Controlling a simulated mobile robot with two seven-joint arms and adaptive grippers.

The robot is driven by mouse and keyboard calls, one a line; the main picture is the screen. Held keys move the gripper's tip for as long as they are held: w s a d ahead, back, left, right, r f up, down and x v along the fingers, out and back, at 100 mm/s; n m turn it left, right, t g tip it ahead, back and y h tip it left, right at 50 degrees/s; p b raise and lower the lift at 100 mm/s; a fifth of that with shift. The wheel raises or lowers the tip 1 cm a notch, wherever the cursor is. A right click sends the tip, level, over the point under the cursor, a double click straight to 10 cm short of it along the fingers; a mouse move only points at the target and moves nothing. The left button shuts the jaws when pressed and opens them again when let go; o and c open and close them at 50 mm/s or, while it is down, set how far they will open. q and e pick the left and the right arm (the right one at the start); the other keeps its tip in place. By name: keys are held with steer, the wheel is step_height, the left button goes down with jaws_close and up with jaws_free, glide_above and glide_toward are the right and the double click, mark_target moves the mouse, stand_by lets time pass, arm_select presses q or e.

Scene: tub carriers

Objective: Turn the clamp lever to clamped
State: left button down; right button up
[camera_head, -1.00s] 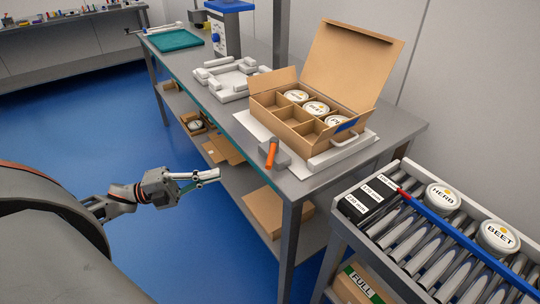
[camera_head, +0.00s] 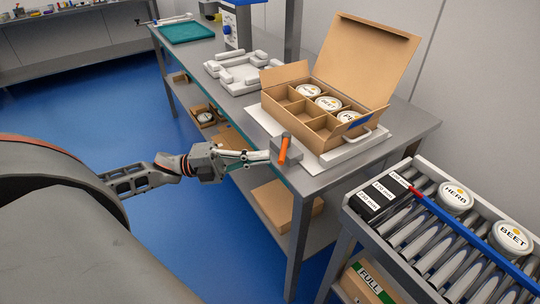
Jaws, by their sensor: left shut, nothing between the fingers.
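The clamp lever (camera_head: 283,151) is an orange handle on a grey block (camera_head: 291,152) at the front edge of the steel bench, just before the open carton (camera_head: 292,119). The handle slants towards the bench's front edge. My left gripper (camera_head: 266,157) is shut and empty. It comes in from the left, its fingertips at the left side of the grey block, close to the orange handle. I cannot tell whether they touch it. My right gripper is not in view.
The carton holds several white-lidded tubs and stands on a white plate with a handle (camera_head: 362,138). A roller conveyor (camera_head: 414,253) with HERB (camera_head: 455,198) and BEET (camera_head: 511,239) tubs stands at the right. A white frame (camera_head: 240,75) lies further back. Cartons sit on the lower shelf.

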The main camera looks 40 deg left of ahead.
mark_target(284, 151)
arm_select(q)
steer(key=shift+x, duration=1.35)
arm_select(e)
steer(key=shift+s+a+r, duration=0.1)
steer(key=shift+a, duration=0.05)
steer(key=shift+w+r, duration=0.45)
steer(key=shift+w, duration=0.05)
